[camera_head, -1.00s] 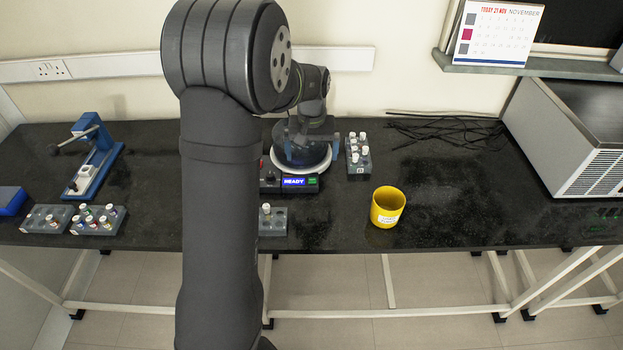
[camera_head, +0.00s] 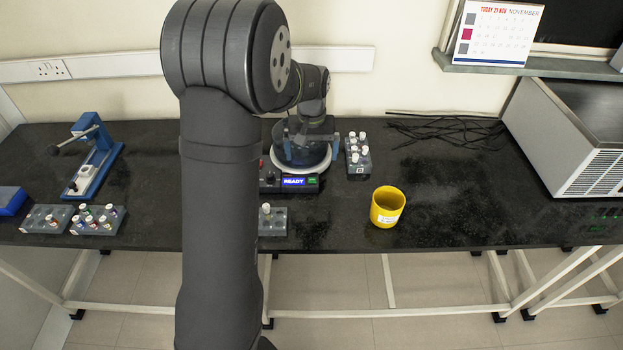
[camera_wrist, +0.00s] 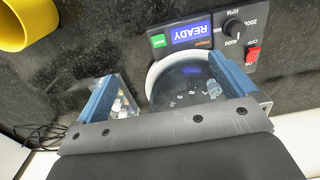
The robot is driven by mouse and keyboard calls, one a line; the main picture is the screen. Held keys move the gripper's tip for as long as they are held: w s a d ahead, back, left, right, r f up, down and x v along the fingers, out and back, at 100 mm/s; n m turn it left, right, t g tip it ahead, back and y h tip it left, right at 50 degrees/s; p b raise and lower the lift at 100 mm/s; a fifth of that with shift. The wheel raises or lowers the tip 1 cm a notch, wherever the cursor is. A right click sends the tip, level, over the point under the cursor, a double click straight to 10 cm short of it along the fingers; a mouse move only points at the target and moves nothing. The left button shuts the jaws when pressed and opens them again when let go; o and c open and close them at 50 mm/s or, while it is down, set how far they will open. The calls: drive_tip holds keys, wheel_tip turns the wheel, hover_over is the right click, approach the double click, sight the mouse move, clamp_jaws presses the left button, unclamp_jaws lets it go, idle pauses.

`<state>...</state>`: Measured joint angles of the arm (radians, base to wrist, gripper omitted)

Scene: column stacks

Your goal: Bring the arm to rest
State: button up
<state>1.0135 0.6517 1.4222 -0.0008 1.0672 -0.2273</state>
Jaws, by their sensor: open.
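My gripper (camera_wrist: 164,67) is open in the wrist view, its two blue-padded fingers spread apart with nothing held between them. It hangs over the round centrifuge (camera_wrist: 154,72), whose white rim and numbered rotor show between the fingers. One small tube (camera_wrist: 213,90) shows in the rotor close to one finger. In the head view the centrifuge (camera_head: 294,182) stands at the back middle of the bench with its display reading READY.
A rack of white-capped tubes (camera_head: 358,168) stands right of the centrifuge. A grey rack (camera_head: 275,225) with one tube is in front. A yellow cup (camera_head: 386,208) stands to the right. Tube racks (camera_head: 96,228) and a blue press (camera_head: 92,160) are left.

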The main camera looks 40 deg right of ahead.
wheel_tip(320, 180, up, 9)
idle(0.3)
